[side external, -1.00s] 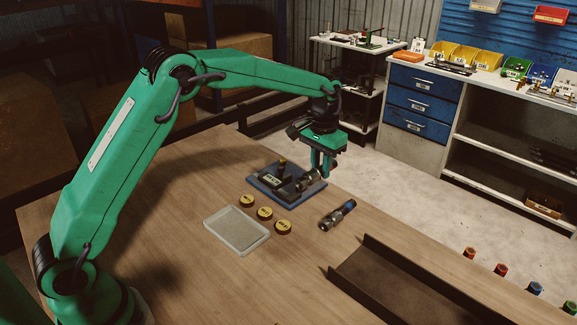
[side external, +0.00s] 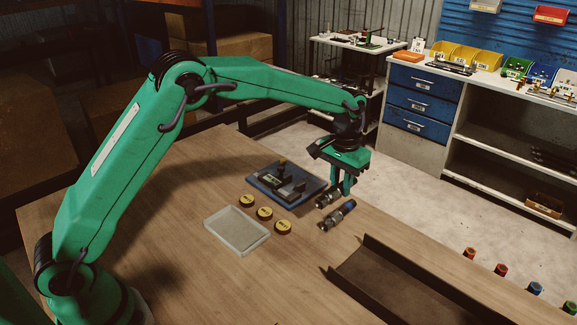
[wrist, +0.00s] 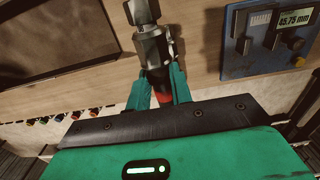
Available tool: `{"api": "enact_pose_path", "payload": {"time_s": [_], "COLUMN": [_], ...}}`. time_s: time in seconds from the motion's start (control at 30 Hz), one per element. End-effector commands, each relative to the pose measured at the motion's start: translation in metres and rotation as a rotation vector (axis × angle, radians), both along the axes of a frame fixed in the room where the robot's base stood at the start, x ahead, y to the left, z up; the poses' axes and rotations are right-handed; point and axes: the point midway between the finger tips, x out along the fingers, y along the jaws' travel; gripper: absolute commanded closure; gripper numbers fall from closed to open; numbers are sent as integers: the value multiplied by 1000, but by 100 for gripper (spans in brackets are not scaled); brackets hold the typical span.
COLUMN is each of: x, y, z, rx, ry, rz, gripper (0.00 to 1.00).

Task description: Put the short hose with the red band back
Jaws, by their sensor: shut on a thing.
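The short hose with the red band (wrist: 158,86) is between my fingers in the wrist view, its metal fitting (wrist: 152,45) pointing away from my gripper. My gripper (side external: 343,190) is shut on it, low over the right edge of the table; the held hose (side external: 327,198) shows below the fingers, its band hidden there. My gripper also shows in the wrist view (wrist: 160,84). A similar hose with a blue band (side external: 338,215) lies on the table just in front of the held one. I cannot tell whether the held hose touches the table.
A blue measuring block (side external: 286,187) stands behind left; its display reads 45.75 mm in the wrist view (wrist: 294,17). Three yellow-topped discs (side external: 264,213) and a clear tray (side external: 237,231) lie to the left. A brown channel (side external: 395,285) lies front right, with several coloured caps (side external: 501,270) beyond it.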

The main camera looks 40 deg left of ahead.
Motion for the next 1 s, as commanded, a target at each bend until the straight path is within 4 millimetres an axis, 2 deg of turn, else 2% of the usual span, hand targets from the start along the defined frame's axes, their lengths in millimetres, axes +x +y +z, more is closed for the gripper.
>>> {"api": "enact_pose_path", "payload": {"time_s": [0.03, 0.17, 0.43, 0.57, 1.0], "x": [-2, -4, -1, 6, 46], "y": [-9, -19, -14, -4, 54], "z": [-1, -2, -6, -14, -56], "rx": [0, 0, 0, 0, 0], "ry": [-1, -1, 0, 1, 0], "rz": [-3, 1, 4, 5, 6], "gripper": [100, 100, 100, 100, 100]}}
